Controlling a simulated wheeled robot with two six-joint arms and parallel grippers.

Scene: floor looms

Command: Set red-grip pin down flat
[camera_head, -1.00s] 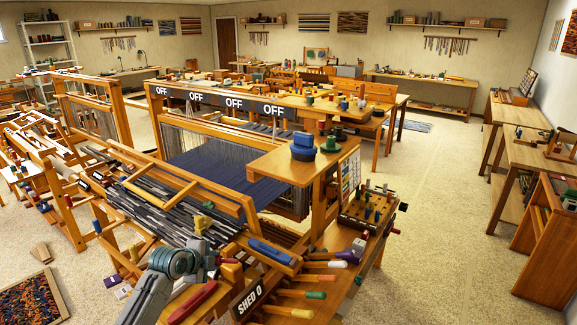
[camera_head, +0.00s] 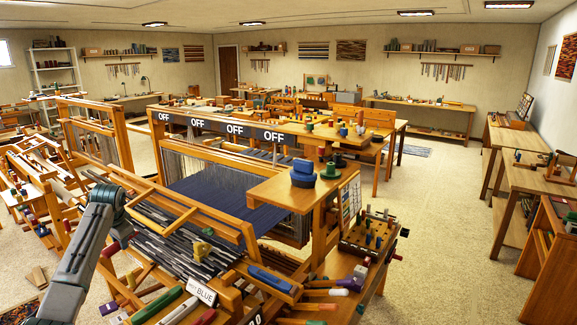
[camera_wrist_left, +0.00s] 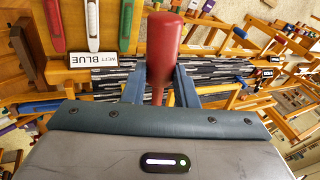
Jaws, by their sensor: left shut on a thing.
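The red-grip pin (camera_wrist_left: 162,45) is between the blue-grey fingers of my left gripper (camera_wrist_left: 160,88) in the left wrist view. The fingers are shut on its thin shaft, and the rounded red handle points up the picture. In the head view my left gripper (camera_head: 120,232) is over the left part of the loom, partly hidden by my own wrist. A bit of red (camera_head: 109,248) shows beside it. The pin is held above the loom, not resting on it. My right gripper is not in view.
A white sign reading WEFT BLUE (camera_head: 201,290) stands near the front of the loom, beside a green shuttle (camera_head: 157,304). Red and white shuttles lie near it. Dark warp sticks (camera_head: 165,233) fill the loom's left part. A blue spool (camera_head: 303,172) stands on a wooden shelf.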

